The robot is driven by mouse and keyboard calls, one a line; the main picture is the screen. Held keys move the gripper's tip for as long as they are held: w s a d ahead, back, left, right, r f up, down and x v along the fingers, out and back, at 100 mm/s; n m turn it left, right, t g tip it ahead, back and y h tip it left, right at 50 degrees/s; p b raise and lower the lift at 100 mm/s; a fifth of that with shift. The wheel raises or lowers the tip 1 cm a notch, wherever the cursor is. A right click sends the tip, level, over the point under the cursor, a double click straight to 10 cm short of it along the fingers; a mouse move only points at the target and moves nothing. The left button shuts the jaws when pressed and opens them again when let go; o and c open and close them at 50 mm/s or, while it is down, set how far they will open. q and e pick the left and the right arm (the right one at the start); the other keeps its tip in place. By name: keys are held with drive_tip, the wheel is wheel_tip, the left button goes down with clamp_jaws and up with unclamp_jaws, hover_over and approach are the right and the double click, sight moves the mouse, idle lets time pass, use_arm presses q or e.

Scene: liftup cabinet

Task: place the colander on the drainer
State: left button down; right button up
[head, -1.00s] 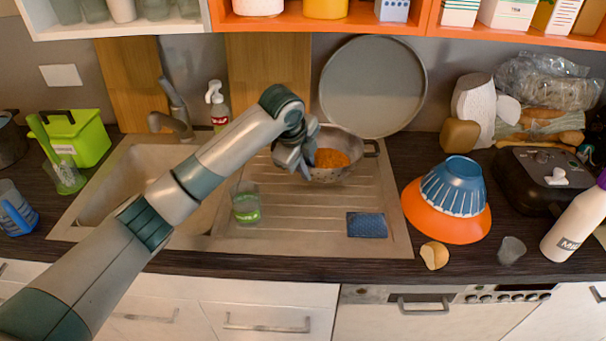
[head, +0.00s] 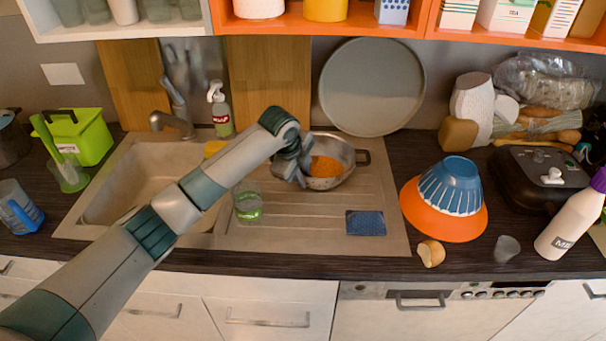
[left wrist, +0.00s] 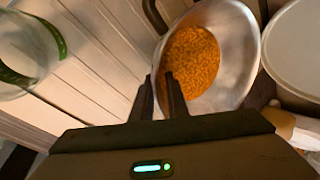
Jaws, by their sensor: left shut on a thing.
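The metal colander (head: 338,181) has handles and holds orange grains. It is over the ridged drainer (head: 300,232) of the sink, near its back; I cannot tell whether it touches the drainer. My left gripper (head: 303,172) is shut on the colander's near-left side. In the left wrist view the two fingers (left wrist: 163,97) meet the rim of the colander (left wrist: 232,75), with the orange grains just beyond. The exact contact is partly hidden. My right gripper is in no view.
A glass with a green band (head: 248,205) and a blue sponge (head: 366,223) are on the drainer. A round grey tray (head: 372,85) leans on the wall behind. The sink basin (head: 130,185) lies left. Stacked orange and blue bowls (head: 445,208) stand right.

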use_arm(q)
drive_tip(key=shift+f, duration=0.1)
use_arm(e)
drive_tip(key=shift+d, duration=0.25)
use_arm(q)
drive_tip(key=shift+f, duration=0.1)
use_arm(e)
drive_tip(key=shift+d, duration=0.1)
use_arm(q)
drive_tip(key=c, duration=1.7)
unclamp_jaws()
drive_tip(key=shift+s+a+r+b, duration=0.1)
drive_tip(key=shift+s+r+b, duration=0.15)
drive_tip(key=shift+r, duration=0.35)
drive_tip(key=b+v, duration=0.2)
drive_tip(key=v, duration=0.9)
drive_tip(key=shift+w+b, duration=0.1)
drive_tip(key=shift+b, duration=0.2)
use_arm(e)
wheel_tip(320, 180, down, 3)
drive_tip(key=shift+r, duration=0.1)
use_arm(q)
drive_tip(key=shift+f, duration=0.1)
